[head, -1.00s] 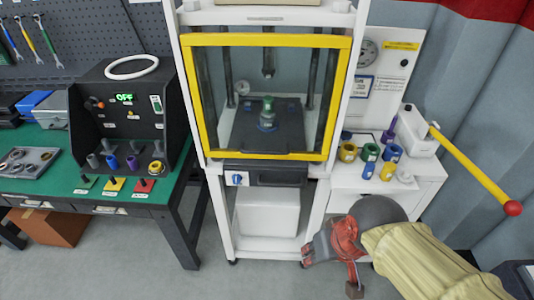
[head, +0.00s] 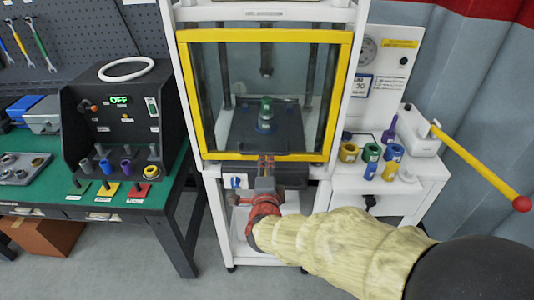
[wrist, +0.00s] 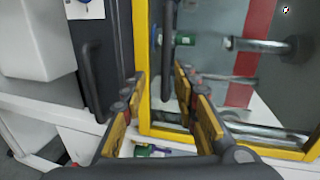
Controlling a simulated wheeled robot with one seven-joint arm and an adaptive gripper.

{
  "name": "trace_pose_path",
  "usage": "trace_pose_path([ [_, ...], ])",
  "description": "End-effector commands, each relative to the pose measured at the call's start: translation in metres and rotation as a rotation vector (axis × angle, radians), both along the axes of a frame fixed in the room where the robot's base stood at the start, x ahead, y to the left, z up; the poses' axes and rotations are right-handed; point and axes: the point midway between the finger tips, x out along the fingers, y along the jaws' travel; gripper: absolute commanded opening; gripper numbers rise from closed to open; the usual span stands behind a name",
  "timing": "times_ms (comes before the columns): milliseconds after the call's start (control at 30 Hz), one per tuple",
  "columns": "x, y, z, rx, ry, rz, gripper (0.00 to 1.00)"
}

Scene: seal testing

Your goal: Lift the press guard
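The press guard (head: 340,95) is a clear panel in a yellow frame, closed over the front of the white press. Its lower yellow bar runs upright in the wrist view (wrist: 142,60). My gripper (head: 266,160) is at the middle of that lower bar. In the wrist view my gripper (wrist: 158,92) is open, its two fingers apart with nothing clamped between them. The yellow bar and a dark rounded bar (wrist: 167,50) show in the gap beyond the fingers. Whether the fingertips touch the guard cannot be told.
A dark control panel with a handle (wrist: 92,80) lies just below the guard. A green workbench (head: 60,203) with a black test box (head: 120,130) stands left. A white side table (head: 420,170) holds coloured rings, and a yellow lever (head: 480,165) juts out at right.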

Motion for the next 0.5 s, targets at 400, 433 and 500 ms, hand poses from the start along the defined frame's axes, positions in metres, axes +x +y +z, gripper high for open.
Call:
trace_pose_path([
  [400,0.038,-0.006,-0.003,0.06,-0.031,-0.031,0.29],
  [433,0.042,-0.007,-0.004,0.06,-0.03,-0.032,0.29],
  [500,0.053,-0.007,-0.005,0.059,-0.031,-0.031,0.29],
])
